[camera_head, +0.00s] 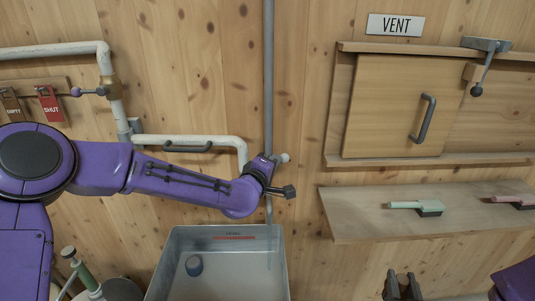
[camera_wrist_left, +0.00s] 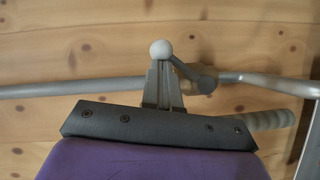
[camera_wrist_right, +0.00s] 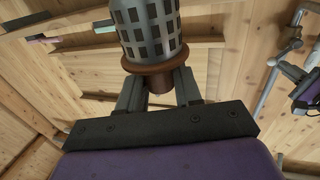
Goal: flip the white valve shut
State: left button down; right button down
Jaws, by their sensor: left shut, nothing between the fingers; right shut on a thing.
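The white valve's round white knob (camera_head: 284,157) sticks out to the right of the grey vertical pipe (camera_head: 268,70). In the left wrist view, the white knob (camera_wrist_left: 161,50) ends a short grey lever (camera_wrist_left: 188,68) slanting away from the pipe. My left gripper (camera_wrist_left: 163,68) is shut and empty, its tips right at the knob; I cannot tell whether they touch. In the head view it is mostly hidden by its own wrist. My right gripper (camera_wrist_right: 158,88) is shut on a grey slotted canister (camera_wrist_right: 150,28) with a brown collar. Its dark fingers (camera_head: 404,287) show at the bottom right.
A metal bin (camera_head: 165,266) stands below the valve, holding a small blue-grey object (camera_head: 194,266). A shelf (camera_head: 355,205) with a green-handled brush (camera_head: 415,206) juts out at right, under the vent door (camera_head: 390,110). A red SHUT tag (camera_head: 50,105) hangs at left.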

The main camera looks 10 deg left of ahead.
notch_tip(320, 180, up, 2)
jog(key=shift+r+p, duration=0.1)
jog(key=shift+p, duration=0.5)
jog(key=shift+r, duration=0.15)
jog(key=shift+s+r+p, duration=0.1)
jog(key=shift+r+p, duration=0.2)
jog(key=shift+p, duration=0.15)
jog(key=shift+a, duration=0.1)
pick_arm(q)
jog(key=d+f+m, duration=0.1)
jog(key=w+d+f+m+g+y, duration=0.1)
jog(key=d+m, duration=0.1)
jog(key=shift+d+f+g, duration=0.3)
jog(key=shift+f, duration=0.05)
pick_arm(e)
jog(key=shift+f, duration=0.1)
pick_arm(q)
jog(key=shift+d+f, duration=0.1)
jog(key=shift+d, duration=0.05)
